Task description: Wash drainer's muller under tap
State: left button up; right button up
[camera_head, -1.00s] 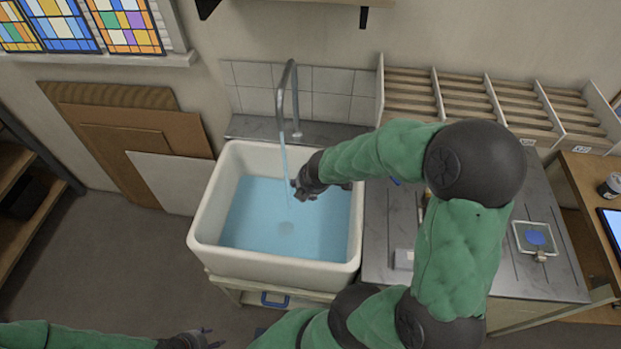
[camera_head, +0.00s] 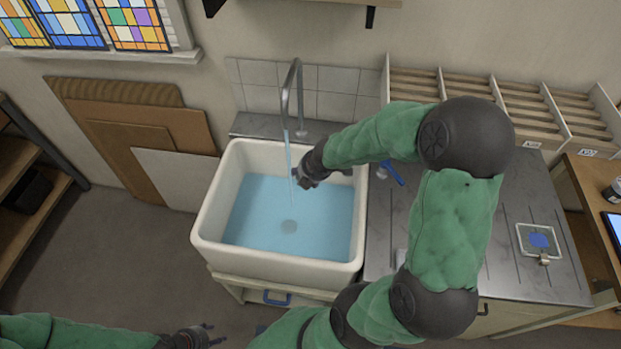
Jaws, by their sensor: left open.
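The tap (camera_head: 298,95) runs a thin stream of water into a white sink (camera_head: 208,228) filled with blue water. My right gripper (camera_head: 303,183) is over the sink, right beside the falling stream. Its fingers are small and dark here, and I cannot tell whether they hold the muller. No muller shows clearly on the grooved grey drainer (camera_head: 497,285), part of which my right arm hides. A small pale object (camera_head: 400,257) there is partly covered by that arm. My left gripper (camera_head: 208,335) is open and empty, low in front of the sink.
A blue-handled item (camera_head: 393,173) lies on the drainer beside the sink. A glass slab (camera_head: 538,240) with blue paint and a small object at its front edge lies at the right. Wooden racks (camera_head: 520,110) stand behind.

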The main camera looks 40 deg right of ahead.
jog(key=w+d+f, duration=0.2)
jog(key=w, duration=0.7)
jog(key=shift+p, duration=0.3)
jog(key=shift+w+d, duration=0.1)
jog(key=shift+w, duration=0.05)
jog(key=shift+d+r, duration=0.1)
jog(key=shift+d, duration=0.05)
dwell(0.5)
jog(key=shift+d+p, duration=0.45)
jog(key=shift+p, duration=0.05)
jog(key=shift+a, duration=0.15)
jog(key=shift+a+b, duration=0.5)
jog(key=shift+b, duration=0.05)
jog(key=shift+d, duration=0.25)
